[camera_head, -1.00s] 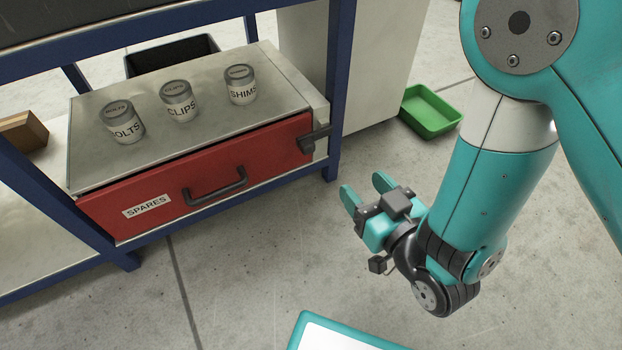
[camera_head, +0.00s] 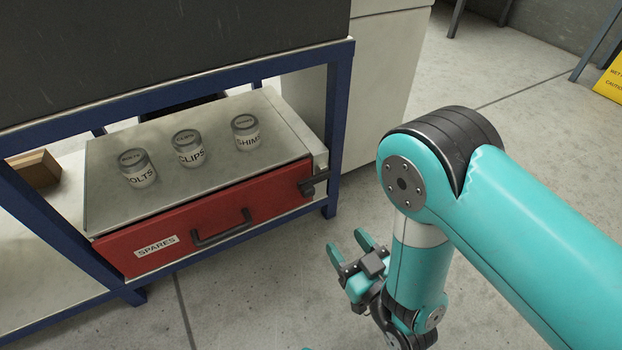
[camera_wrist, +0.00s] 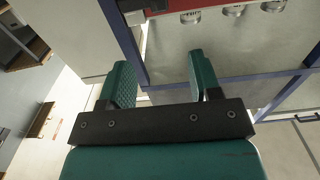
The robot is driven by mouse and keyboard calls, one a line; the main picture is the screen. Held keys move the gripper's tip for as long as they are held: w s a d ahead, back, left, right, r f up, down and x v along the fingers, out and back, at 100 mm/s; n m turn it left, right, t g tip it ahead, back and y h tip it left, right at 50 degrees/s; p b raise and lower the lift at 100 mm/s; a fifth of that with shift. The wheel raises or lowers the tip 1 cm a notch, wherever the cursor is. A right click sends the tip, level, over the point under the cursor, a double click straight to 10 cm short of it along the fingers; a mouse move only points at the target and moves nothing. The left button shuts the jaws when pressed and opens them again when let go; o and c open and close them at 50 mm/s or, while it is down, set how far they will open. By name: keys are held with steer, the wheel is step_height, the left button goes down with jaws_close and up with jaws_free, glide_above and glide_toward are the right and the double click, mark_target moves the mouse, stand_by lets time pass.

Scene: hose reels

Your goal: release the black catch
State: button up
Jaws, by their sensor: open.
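The black catch (camera_head: 314,183) is at the right end of the red drawer front (camera_head: 205,230), against the cabinet's right edge. The drawer front has a black bar handle (camera_head: 222,232) and a SPARES label, and looks closed. My gripper (camera_head: 349,246) is open and empty, below and slightly right of the catch in the head view, apart from it. In the wrist view my two teal fingers (camera_wrist: 160,72) stand wide apart with nothing between them. A dark part at the top of the wrist view may be the catch, but I cannot be sure.
Three labelled jars (camera_head: 189,151) stand on the grey cabinet top (camera_head: 110,190). The blue bench frame (camera_head: 338,125) has a leg just right of the catch. A pale cabinet (camera_head: 385,80) stands behind. The floor around my gripper is clear.

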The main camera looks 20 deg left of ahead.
steer(key=shift+w+r+p, duration=0.1)
steer(key=shift+r+p, duration=0.2)
steer(key=shift+p, duration=0.7)
steer(key=b, duration=0.5)
glide_toward(310, 193)
steer(key=x, duration=0.7)
steer(key=shift+w+a+r, duration=0.15)
steer(key=shift+w, duration=0.1)
steer(key=shift+p+x, duration=1.05)
jaws_close()
